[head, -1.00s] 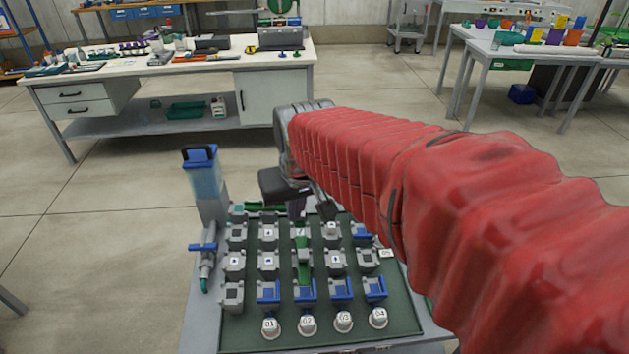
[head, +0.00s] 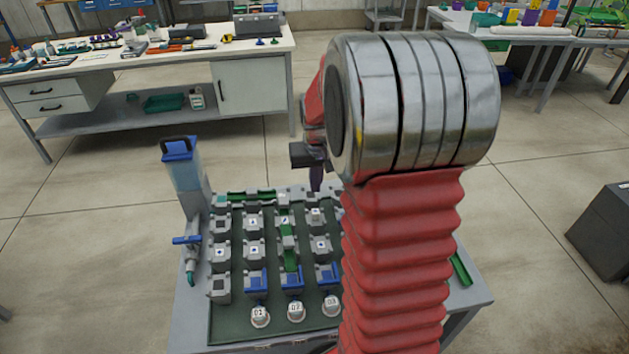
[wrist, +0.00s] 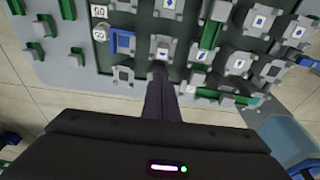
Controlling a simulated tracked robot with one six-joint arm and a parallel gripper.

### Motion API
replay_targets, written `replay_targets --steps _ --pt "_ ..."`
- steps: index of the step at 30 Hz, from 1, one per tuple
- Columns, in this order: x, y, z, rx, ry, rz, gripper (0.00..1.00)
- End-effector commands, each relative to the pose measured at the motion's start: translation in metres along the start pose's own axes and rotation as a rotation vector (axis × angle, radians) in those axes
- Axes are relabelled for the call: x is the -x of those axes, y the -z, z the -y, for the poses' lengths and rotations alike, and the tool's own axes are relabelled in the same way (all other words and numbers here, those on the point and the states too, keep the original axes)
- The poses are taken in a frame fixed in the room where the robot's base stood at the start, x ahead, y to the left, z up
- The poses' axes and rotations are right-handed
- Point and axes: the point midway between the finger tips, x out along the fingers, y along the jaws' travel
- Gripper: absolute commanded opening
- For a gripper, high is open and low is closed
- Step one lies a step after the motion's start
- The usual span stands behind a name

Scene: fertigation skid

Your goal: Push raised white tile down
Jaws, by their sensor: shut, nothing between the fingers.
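The board (head: 226,328) carries rows of grey blocks, several with small white arrow tiles. In the head view, one white-topped tile (head: 316,213) sits in the back part of the board, just below my gripper (head: 316,184). In the wrist view, my gripper (wrist: 160,76) is shut and empty, its dark fingers pointing at the board. A white arrow tile (wrist: 162,53) lies just past the fingertips there. I cannot tell whether they touch it, or how far it stands up. My red arm hides the board's right side in the head view.
A blue-topped reservoir (head: 186,172) and a valve with a blue handle (head: 187,240) stand at the board's left. Numbered white caps (head: 260,316) line its front. A workbench (head: 60,100) stands behind, and a dark box (head: 601,232) is on the floor at right.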

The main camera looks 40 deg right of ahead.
Motion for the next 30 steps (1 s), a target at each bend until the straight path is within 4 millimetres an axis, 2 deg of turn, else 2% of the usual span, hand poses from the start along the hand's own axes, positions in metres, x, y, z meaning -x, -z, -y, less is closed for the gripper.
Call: replay_targets --steps 13,25,30 --pt "-0.006 -0.002 0.000 0.000 0.000 0.003 0.00" --pt "-0.052 -0.011 0.000 -0.001 0.000 0.003 0.00" --pt "-0.065 -0.014 0.000 -0.001 0.000 0.000 0.00"
